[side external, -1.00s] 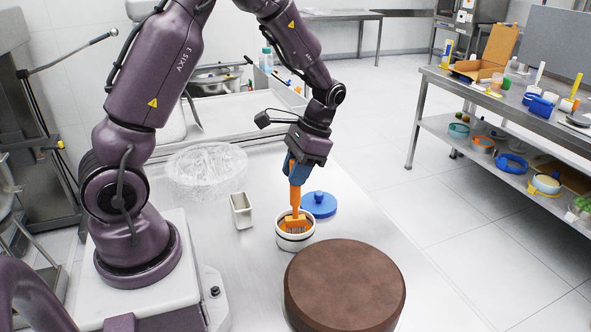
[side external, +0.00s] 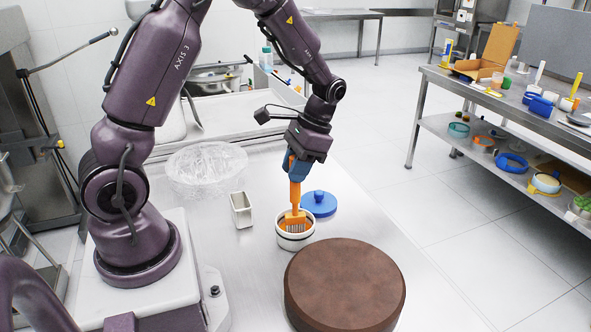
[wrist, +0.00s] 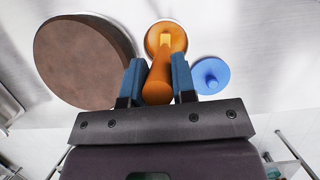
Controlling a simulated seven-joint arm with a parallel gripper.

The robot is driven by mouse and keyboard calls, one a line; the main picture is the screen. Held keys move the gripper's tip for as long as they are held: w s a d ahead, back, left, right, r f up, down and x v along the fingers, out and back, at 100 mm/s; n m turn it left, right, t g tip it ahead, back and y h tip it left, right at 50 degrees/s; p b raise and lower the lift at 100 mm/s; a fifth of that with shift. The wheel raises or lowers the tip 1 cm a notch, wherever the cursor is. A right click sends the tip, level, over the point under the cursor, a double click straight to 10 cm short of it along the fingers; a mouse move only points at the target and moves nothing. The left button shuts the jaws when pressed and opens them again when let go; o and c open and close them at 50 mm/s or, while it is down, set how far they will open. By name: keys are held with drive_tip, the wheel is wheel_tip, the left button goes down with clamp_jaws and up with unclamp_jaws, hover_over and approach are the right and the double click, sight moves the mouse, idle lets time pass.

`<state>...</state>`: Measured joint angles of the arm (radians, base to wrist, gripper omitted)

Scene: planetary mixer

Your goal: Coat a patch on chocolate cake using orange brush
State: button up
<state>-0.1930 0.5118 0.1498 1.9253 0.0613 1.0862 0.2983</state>
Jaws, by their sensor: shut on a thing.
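My gripper (side external: 297,166) is shut on the orange brush (side external: 295,195), which hangs upright with its bristles down. The brush head is at the mouth of a small white pot (side external: 295,239) with a dark band; how deep the bristles sit is hard to tell. In the wrist view the blue fingers (wrist: 159,82) grip the orange handle (wrist: 157,88), and the pot (wrist: 180,34) lies beyond it with orange inside. The round brown chocolate cake (side external: 345,280) sits in front of the pot, to its right; it also shows in the wrist view (wrist: 80,60). Its top looks plain.
A blue lid with a knob (side external: 319,204) lies behind the pot. A small metal tin (side external: 241,210) and a clear crinkled bowl (side external: 205,168) stand to the left. The metal table (side external: 405,235) is clear right of the pot and behind the cake.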

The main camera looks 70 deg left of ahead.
drive_tip(key=shift+r, duration=3.15)
